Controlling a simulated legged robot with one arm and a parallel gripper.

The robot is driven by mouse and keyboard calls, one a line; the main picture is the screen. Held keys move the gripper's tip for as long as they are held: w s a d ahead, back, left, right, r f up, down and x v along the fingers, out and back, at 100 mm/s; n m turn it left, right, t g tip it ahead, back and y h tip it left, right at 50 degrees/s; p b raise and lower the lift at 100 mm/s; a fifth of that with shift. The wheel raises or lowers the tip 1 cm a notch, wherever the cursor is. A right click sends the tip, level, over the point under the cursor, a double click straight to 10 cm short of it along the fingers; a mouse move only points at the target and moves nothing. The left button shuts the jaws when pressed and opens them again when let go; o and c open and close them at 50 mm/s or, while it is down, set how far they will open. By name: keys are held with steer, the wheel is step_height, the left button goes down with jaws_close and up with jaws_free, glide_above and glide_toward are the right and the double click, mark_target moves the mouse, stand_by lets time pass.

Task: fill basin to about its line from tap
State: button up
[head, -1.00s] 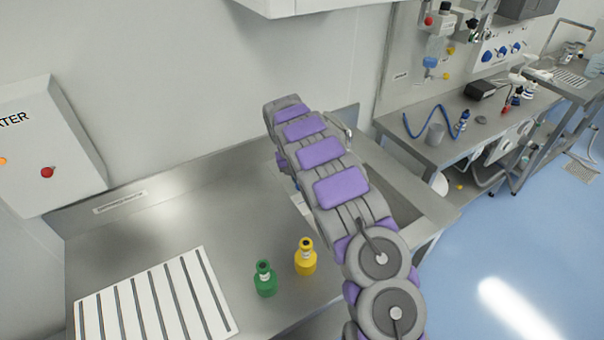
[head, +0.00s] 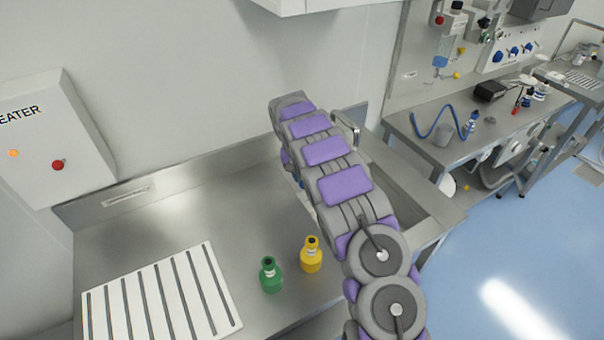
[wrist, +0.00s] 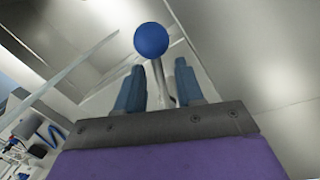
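In the wrist view my gripper (wrist: 158,86) has its two blue-grey fingers apart. A metal lever with a blue ball knob (wrist: 151,40) shows between and beyond them. I cannot tell whether either finger touches the lever. In the head view my arm reaches across the counter to the sink, and its own links hide the gripper. A curved metal tap (head: 347,127) shows just right of the arm's far end. The sink basin (head: 410,202) is sunk in the counter at right, partly covered by my arm. I see no water or fill line.
A green bottle (head: 271,277) and a yellow bottle (head: 311,257) stand on the steel counter (head: 190,215) left of my arm. A white slatted rack (head: 160,300) lies at front left. A heater box (head: 55,140) is on the wall. Another bench (head: 440,150) stands at right.

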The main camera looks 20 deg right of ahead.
steer(key=w+a+r+p, duration=0.1)
steer(key=a+r+p, duration=0.1)
steer(key=r, duration=1.5)
steer(key=shift+a+p, duration=0.4)
steer(key=shift+a, duration=0.25)
steer(key=shift+d, duration=0.1)
steer(key=shift+s+d+t+y+p, duration=0.75)
steer(key=shift+s+d+y, duration=1.2)
steer(key=shift+d, duration=1.35)
steer(key=shift+m, duration=0.4)
steer(key=a+f, duration=0.1)
steer(key=f, duration=0.4)
steer(key=w+a+f+b, duration=0.1)
steer(key=f, duration=0.5)
steer(key=a+f, duration=0.1)
steer(key=f, duration=0.5)
steer(key=shift+w+a+b, duration=0.15)
steer(key=shift+w+b, duration=0.15)
steer(key=shift+b, duration=0.05)
steer(key=shift+c, duration=0.4)
